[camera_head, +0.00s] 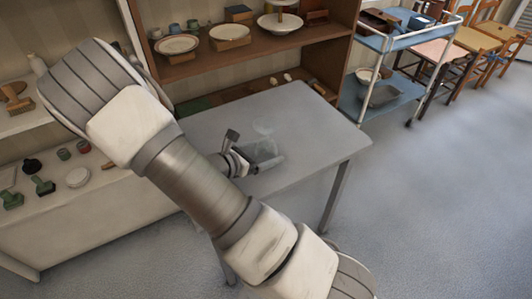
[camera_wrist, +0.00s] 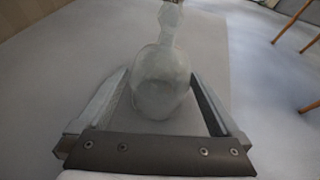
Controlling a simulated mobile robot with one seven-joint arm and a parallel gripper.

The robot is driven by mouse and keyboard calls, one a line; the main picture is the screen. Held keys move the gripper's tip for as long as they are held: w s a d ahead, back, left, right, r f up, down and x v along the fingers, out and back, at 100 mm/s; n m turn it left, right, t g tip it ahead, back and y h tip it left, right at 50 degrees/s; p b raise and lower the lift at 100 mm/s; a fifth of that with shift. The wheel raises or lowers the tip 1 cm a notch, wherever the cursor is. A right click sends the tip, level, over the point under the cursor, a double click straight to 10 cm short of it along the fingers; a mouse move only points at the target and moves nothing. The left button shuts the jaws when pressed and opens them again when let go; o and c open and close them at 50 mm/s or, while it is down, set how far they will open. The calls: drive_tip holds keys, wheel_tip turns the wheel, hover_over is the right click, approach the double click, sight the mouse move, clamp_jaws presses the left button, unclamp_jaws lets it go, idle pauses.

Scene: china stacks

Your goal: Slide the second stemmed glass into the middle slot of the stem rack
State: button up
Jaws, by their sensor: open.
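A clear stemmed glass (camera_head: 265,148) is on the grey table (camera_head: 318,122), faint against its top. In the wrist view, the glass's rounded bowl (camera_wrist: 160,85) is nearest me and its stem points away toward the top edge. I cannot tell whether it stands inverted or lies down. My gripper (camera_head: 254,149) is low over the table beside the glass. In the wrist view, the fingers of my gripper (camera_wrist: 160,75) are apart, one on each side of the bowl, with gaps visible. I cannot make out the stem rack or another stemmed glass.
A wooden shelf (camera_head: 293,42) with plates and bowls stands behind the table. A white sideboard (camera_head: 92,208) with small items is at left. A blue trolley (camera_head: 398,45) and chairs (camera_head: 487,38) are at back right. The table's right part is clear.

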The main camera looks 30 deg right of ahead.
sight(264, 140)
drive_tip(key=shift+d, duration=0.1)
drive_tip(key=shift+c, duration=0.2)
drive_tip(key=c, duration=1.3)
wheel_tip(264, 140, up, 5)
drive_tip(key=p, duration=0.2)
drive_tip(key=shift+p, duration=0.35)
drive_tip(key=shift+s+a+r+p, duration=0.4)
drive_tip(key=shift+s+r+p, duration=0.5)
drive_tip(key=shift+s, duration=1)
drive_tip(key=shift+s+a+r+p, duration=0.5)
drive_tip(key=shift+s+r, duration=0.6)
drive_tip(key=shift+s, duration=0.75)
drive_tip(key=shift+s+a+r+p, duration=0.3)
drive_tip(key=shift+s+r+p, duration=0.6)
drive_tip(key=shift+s, duration=1)
